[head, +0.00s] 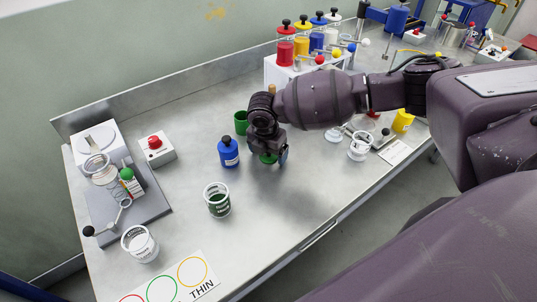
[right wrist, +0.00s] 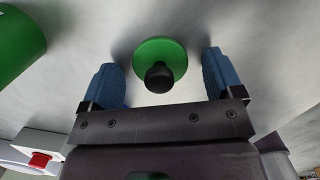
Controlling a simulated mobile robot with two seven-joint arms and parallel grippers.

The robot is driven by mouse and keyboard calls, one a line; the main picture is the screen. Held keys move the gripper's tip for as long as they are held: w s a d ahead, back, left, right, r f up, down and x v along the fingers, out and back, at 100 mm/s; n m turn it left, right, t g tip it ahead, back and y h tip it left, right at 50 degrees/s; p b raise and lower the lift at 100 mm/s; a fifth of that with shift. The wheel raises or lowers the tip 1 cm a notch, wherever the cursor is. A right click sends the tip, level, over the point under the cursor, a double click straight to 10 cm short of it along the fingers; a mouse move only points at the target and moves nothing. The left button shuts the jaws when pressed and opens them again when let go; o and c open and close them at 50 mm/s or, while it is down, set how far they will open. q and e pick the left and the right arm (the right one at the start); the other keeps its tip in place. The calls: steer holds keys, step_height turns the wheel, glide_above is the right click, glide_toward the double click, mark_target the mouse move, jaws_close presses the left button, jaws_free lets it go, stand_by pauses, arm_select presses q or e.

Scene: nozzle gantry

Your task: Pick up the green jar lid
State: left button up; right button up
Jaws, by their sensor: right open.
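The green jar lid (right wrist: 160,53) is a flat green disc with a black knob, lying on the metal table. In the right wrist view it sits between and slightly beyond my right gripper's blue fingertips (right wrist: 160,75), with a gap on each side. In the head view the lid (head: 268,159) is partly hidden under my right gripper (head: 270,155), which points down over it and is open and empty. My left gripper is not in view.
A jar with green contents (head: 217,201) is nearer the front. A white cup (head: 359,147) stands to the right. The table front centre is clear.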

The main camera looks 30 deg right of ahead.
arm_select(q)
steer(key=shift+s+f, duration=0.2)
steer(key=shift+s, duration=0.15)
arm_select(e)
steer(key=c, duration=1)
